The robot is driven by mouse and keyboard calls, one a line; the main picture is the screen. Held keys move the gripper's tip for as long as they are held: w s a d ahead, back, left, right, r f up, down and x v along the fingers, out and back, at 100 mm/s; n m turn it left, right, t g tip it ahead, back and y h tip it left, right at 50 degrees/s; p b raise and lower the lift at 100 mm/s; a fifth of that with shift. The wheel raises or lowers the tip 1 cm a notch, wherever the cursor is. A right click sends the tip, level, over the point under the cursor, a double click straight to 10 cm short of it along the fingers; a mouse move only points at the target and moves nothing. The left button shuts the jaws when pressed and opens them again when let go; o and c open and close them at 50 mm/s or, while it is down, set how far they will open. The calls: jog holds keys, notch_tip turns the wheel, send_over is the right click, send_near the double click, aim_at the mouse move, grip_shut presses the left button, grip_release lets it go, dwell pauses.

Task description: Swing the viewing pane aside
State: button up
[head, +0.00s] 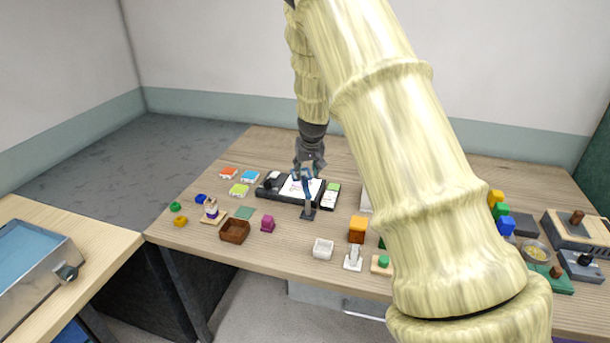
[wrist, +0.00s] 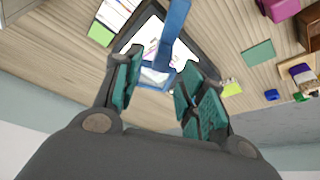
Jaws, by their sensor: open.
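The viewing pane (wrist: 154,76) looks like a blue-edged frame on a blue arm (wrist: 172,32), over a lit white panel. In the head view the blue arm (head: 307,187) rises from a small dark foot (head: 308,214) in front of the dark-framed white panel (head: 289,188). My gripper (wrist: 160,84) is open, with its teal-padded fingers on either side of the pane's blue edge. I cannot tell whether a finger touches it. In the head view my gripper (head: 306,174) is just above the panel and partly hides the pane.
A green-and-white card (head: 331,194) lies right of the panel. Coloured tiles (head: 239,190) lie to its left. A brown box (head: 235,231), a magenta block (head: 267,223) and a white cup (head: 323,248) stand nearer the front edge. My arm hides part of the table's right half.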

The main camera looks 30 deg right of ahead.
aim_at(305, 178)
jog(key=w+f, duration=0.1)
jog(key=f, duration=0.1)
jog(key=shift+w+d+f, duration=0.1)
jog(key=shift+w+f, duration=0.2)
jog(key=shift+w, duration=0.1)
jog(key=shift+d+f+p, duration=0.1)
jog(key=shift+f+p, duration=0.2)
jog(key=shift+p, duration=0.05)
jog(key=shift+s+d+f, duration=0.1)
jog(key=shift+s+f, duration=0.05)
jog(key=shift+s, duration=0.1)
jog(key=shift+w+f, duration=0.45)
jog(key=shift+f, duration=0.1)
jog(key=shift+s+r, duration=0.2)
jog(key=shift+c, duration=0.5)
grip_shut()
